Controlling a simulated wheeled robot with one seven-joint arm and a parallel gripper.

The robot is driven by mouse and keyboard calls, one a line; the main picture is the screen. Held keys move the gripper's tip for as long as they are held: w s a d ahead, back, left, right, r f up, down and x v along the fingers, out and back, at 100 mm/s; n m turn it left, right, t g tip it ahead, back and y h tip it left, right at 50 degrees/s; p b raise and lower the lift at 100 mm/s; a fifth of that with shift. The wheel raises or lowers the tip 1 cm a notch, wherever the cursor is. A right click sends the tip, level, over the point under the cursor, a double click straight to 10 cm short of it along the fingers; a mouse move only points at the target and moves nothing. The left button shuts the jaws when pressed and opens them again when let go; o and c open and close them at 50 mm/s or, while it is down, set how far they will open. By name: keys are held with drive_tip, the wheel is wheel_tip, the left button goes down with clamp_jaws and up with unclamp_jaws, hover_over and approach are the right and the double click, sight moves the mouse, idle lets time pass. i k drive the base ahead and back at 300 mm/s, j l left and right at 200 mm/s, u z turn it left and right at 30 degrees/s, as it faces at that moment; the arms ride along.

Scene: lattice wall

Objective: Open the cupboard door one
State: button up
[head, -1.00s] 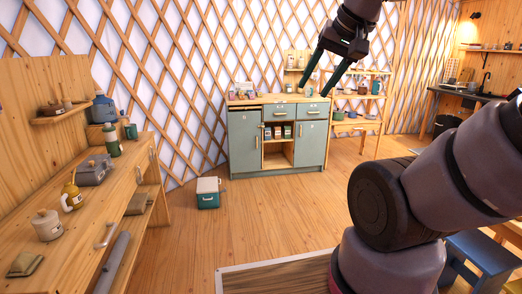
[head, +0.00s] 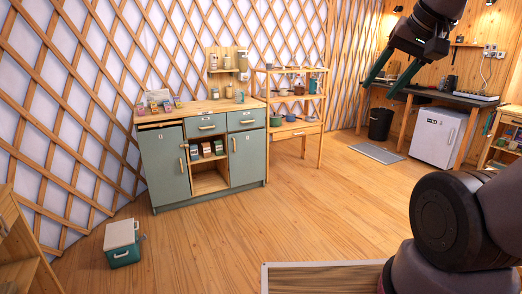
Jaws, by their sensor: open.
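The grey-green cupboard (head: 205,119) with a wooden top stands against the lattice wall, left of centre in the head view. Its left door (head: 163,170) looks shut, with a light vertical handle (head: 182,165) near its right edge. Its right door (head: 248,159) also looks shut, with a handle (head: 233,145) near its left edge. Each door has a small pale label; I cannot read the numbers surely. My gripper (head: 387,88) is raised at the upper right, its dark fingers apart and empty, well away from the cupboard.
Open shelves between the doors hold small boxes (head: 206,148). A teal-and-white cool box (head: 122,243) sits on the floor at lower left. A wooden rack (head: 297,130) stands right of the cupboard. A white fridge (head: 437,137) is farther right. Floor before the cupboard is clear.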

sight(246, 149)
drive_tip(key=i, duration=1.05)
drive_tip(key=i+l, duration=0.1)
drive_tip(key=i, duration=0.95)
drive_tip(key=i+u, duration=0.35)
drive_tip(key=i+l+u, duration=0.3)
drive_tip(key=i, duration=0.25)
drive_tip(key=i+l+u, duration=0.2)
drive_tip(key=i+u, duration=0.15)
drive_tip(key=i+l+u, duration=0.3)
drive_tip(key=i+l, duration=0.1)
drive_tip(key=i, duration=0.2)
drive_tip(key=i+l+u, duration=0.1)
drive_tip(key=i, duration=0.15)
